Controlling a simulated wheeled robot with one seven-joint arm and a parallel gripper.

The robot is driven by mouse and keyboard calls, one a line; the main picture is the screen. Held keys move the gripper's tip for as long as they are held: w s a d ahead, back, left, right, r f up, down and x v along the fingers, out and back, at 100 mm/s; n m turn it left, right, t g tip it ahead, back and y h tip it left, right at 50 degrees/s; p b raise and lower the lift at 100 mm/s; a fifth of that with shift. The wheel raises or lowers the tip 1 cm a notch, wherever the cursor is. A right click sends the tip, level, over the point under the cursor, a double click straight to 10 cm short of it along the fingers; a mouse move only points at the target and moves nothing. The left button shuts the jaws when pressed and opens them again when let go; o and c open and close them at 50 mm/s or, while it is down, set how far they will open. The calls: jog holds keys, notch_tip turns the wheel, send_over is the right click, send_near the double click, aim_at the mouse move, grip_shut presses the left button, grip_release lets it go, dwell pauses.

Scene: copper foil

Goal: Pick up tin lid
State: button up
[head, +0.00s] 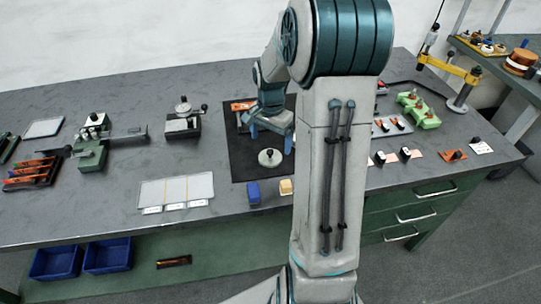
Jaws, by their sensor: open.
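A small round grey lid with a knob on top, which looks like the tin lid (269,158), lies flat on the black mat (246,172) in the middle of the workbench. My gripper (271,139) points down just behind the lid, over the mat. Its fingers are apart and nothing shows between them. The lid looks clear of the fingers; the exact height of the gripper is hard to tell. My arm hides the right part of the mat.
An orange item (242,106) lies behind my gripper. A pale panelled tray (176,192) lies left. Green fixtures (418,112) stand right. Bare bench (225,150) lies left of the mat.

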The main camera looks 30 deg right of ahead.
aim_at(270, 151)
jog(key=shift+w+f+p, duration=0.15)
jog(key=shift+f+p, duration=0.25)
jog(key=shift+f, duration=2.6)
jog(key=c, duration=1)
